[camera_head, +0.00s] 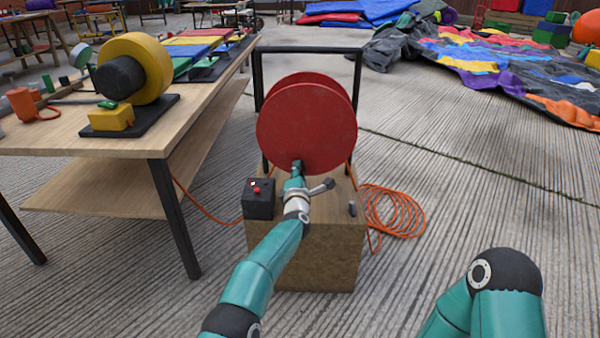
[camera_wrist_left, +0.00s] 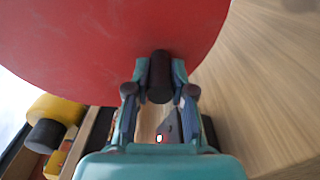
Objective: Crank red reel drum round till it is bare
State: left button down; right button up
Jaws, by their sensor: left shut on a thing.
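The red reel drum (camera_head: 306,125) hangs in a black frame (camera_head: 358,75) on a wooden box (camera_head: 315,265). Its near red face hides most of the drum behind it, so I cannot tell how much is wound on it. My left gripper (camera_head: 297,168) is at the bottom of the red face. In the left wrist view the fingers of the left gripper (camera_wrist_left: 160,88) are shut on a dark crank handle (camera_wrist_left: 160,72) that sticks out from the red drum (camera_wrist_left: 90,45). My right arm shows at lower right; its gripper is outside the picture.
A black box with a red button (camera_head: 258,199) sits on the wooden box's left. An orange cable coil (camera_head: 393,215) lies on the floor to the right. A wooden table (camera_head: 120,140) with a yellow blower (camera_head: 140,66) stands left. Open concrete lies right.

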pick_arm(q)
jog(key=shift+s+d+f, duration=0.1)
jog(key=shift+s+d, duration=0.05)
jog(key=shift+d, duration=0.3)
jog(key=c, duration=1)
grip_release()
jog(key=shift+f, duration=0.1)
jog(key=shift+a, duration=0.1)
jog(key=shift+s+a, duration=0.1)
jog(key=shift+s+a, duration=0.1)
jog(key=shift+s, duration=0.3)
jog(key=shift+s+a, duration=0.2)
jog(key=shift+s, duration=1.6)
jog(key=shift+s+a, duration=0.15)
jog(key=shift+s, duration=1.6)
jog(key=shift+s+a, duration=0.2)
jog(key=shift+s, duration=1.6)
